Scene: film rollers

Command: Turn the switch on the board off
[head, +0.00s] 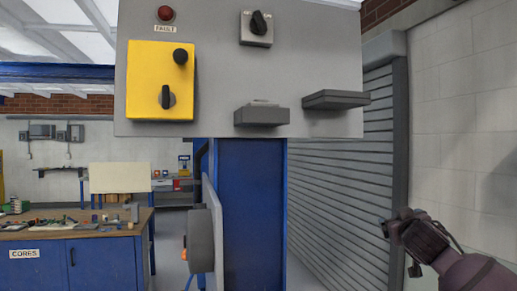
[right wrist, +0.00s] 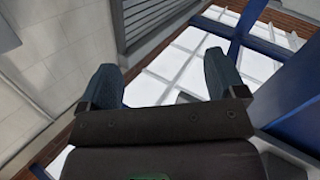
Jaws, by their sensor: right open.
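The grey board (head: 215,65) hangs at the top of the head view on a blue post. Near its top right is a small grey switch plate with a black rotary knob, the switch (head: 259,24). Its knob leans slightly off vertical; the small labels beside it are hard to read. A yellow box (head: 147,75) on the left of the board carries another black rotary knob, upright, and a round black knob. My right gripper (head: 400,246) is low at the right, well away from the board. In the right wrist view its jaws (right wrist: 163,78) are open and empty. My left gripper is out of view.
A red fault lamp (head: 166,13) is on the board. A grey box (head: 262,116) and a grey ledge (head: 336,99) stick out from its lower part. A grey box (head: 201,240) is beside the blue post (head: 250,215). A workbench (head: 80,225) stands left; a shutter (head: 345,175) is behind.

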